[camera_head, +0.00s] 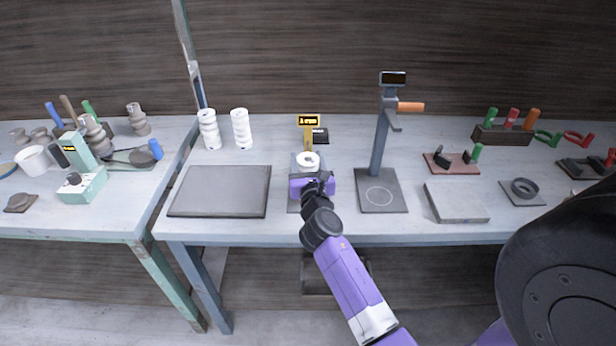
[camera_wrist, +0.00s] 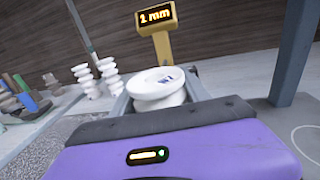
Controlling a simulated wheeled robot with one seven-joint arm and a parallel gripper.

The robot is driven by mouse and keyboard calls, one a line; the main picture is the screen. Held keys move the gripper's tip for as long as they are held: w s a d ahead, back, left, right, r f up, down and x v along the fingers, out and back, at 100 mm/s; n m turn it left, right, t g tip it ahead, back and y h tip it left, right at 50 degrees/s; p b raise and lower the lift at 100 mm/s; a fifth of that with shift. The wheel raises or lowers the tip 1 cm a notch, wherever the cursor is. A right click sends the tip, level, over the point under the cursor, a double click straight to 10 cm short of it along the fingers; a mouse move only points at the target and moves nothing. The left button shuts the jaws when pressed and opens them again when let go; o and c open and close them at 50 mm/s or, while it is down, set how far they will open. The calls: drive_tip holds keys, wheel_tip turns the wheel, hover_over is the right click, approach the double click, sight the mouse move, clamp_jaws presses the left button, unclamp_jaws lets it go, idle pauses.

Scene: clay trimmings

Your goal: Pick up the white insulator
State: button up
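A white ribbed insulator (camera_head: 308,160) stands upright on the grey plate of a gauge with a yellow display, just beyond my gripper (camera_head: 311,174). In the wrist view the insulator (camera_wrist: 158,84) shows its round top with a small dark marking, above the dark edge of my purple gripper. The insulator's lower part is hidden. Two more white insulators (camera_head: 209,130) (camera_head: 241,129) stand at the back left of the table.
The yellow gauge display (camera_head: 309,121) reads 1 mm in the wrist view and stands behind the insulator. A dark flat slab (camera_head: 221,191) lies to the left. A grey post stand (camera_head: 380,142) rises close on the right. Tools and blocks fill the right side.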

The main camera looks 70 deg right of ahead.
clamp_jaws()
drive_tip(key=shift+r, duration=0.1)
drive_tip(key=shift+r, duration=0.15)
